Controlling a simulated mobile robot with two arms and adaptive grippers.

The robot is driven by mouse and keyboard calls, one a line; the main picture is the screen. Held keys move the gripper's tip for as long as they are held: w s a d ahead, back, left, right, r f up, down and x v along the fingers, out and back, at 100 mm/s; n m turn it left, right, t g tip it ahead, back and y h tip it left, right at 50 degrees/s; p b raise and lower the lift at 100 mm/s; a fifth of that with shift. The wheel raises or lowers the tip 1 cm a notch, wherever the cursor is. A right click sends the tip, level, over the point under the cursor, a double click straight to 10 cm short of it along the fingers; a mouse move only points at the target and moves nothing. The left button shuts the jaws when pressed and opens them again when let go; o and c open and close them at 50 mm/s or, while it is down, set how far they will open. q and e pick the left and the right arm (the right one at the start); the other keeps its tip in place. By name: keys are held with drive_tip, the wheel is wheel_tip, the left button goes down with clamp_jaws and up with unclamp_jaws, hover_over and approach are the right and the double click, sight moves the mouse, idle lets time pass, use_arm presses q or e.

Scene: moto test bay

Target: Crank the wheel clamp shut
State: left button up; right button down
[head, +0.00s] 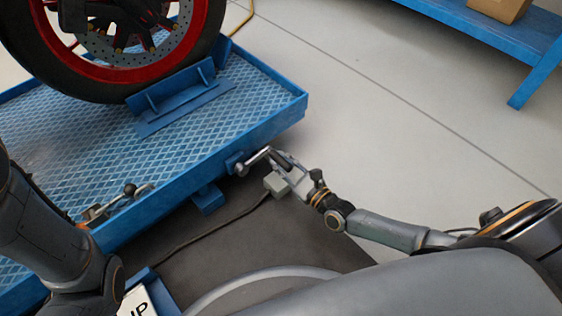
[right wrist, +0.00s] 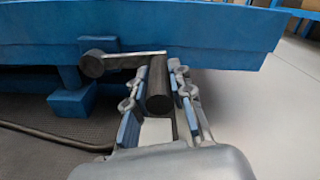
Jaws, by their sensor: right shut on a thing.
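The blue wheel clamp (head: 182,92) stands on the blue lift platform (head: 262,92), by the motorcycle's front tyre (head: 112,88). The crank (head: 252,160) sticks out from the platform's side; its hub and arm (right wrist: 95,62) also show in the right wrist view. My right gripper (head: 283,168) is shut on the crank's dark handle (right wrist: 158,88), which lies between its two fingers (right wrist: 157,100). My left gripper (head: 128,198) is over the platform's near edge, partly behind my left arm; its fingers are too unclear to read.
A blue bench (head: 500,30) with a cardboard box (head: 500,8) stands at the upper right. A dark cable (head: 232,222) runs over the dark mat below the platform. The grey floor (head: 400,130) to the right is clear.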

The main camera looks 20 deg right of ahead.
drive_tip(key=shift+d+f, duration=0.2)
drive_tip(key=shift+f, duration=0.3)
drive_tip(key=c, duration=1.2)
unclamp_jaws()
drive_tip(key=shift+o, duration=0.2)
drive_tip(key=shift+a+r, duration=0.1)
drive_tip(key=v, duration=1.2)
